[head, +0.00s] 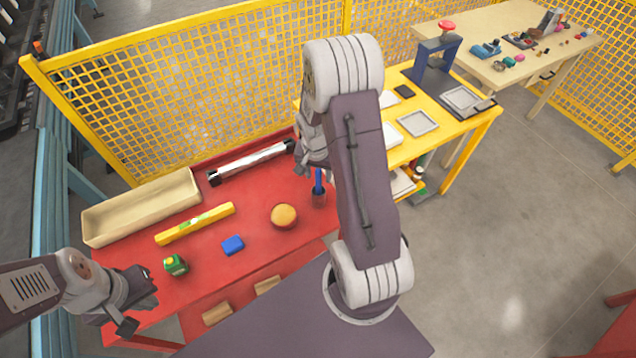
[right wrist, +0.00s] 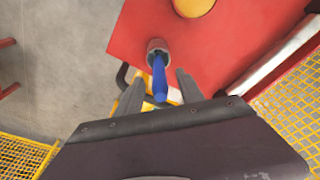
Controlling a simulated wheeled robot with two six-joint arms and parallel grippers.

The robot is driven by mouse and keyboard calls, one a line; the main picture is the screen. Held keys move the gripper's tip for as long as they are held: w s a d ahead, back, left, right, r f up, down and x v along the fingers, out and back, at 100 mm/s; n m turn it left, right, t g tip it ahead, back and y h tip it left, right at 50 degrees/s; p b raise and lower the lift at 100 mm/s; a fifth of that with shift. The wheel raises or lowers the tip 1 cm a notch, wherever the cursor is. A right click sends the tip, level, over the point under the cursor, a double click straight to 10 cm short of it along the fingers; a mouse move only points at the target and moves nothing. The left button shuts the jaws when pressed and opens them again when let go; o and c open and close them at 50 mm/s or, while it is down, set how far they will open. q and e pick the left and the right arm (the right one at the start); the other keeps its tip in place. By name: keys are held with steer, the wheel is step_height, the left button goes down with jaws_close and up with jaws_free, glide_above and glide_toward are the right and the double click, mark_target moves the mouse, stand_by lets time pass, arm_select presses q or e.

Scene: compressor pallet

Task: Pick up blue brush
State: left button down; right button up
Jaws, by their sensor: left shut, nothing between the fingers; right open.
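The blue brush (head: 318,181) stands handle up in a small dark reddish cup (head: 318,199) at the right end of the red table. In the right wrist view the brush (right wrist: 159,78) rises from the cup (right wrist: 157,46) and appears between my two spread fingers. My right gripper (right wrist: 159,88) is open and nothing is held. In the head view it is above the brush, its fingertips largely hidden by my arm. My left gripper (head: 138,305) is shut and empty over the front left of the red table.
The red table (head: 205,261) holds a beige tray (head: 140,222), a yellow level (head: 195,223), a silver tube (head: 250,163), a round yellow-topped object (head: 284,215), a blue block (head: 232,245) and a green tape measure (head: 175,265). Yellow mesh fencing (head: 200,90) stands behind; a yellow table (head: 440,132) adjoins right.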

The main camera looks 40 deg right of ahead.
mark_target(318, 187)
steer(key=f, duration=0.2)
steer(key=shift+d+f, duration=0.25)
steer(key=shift+f, duration=0.1)
steer(key=shift+w+f, duration=0.25)
steer(key=shift+w, duration=0.05)
steer(key=shift+s+r, duration=0.1)
steer(key=shift+s, duration=0.05)
jaws_close()
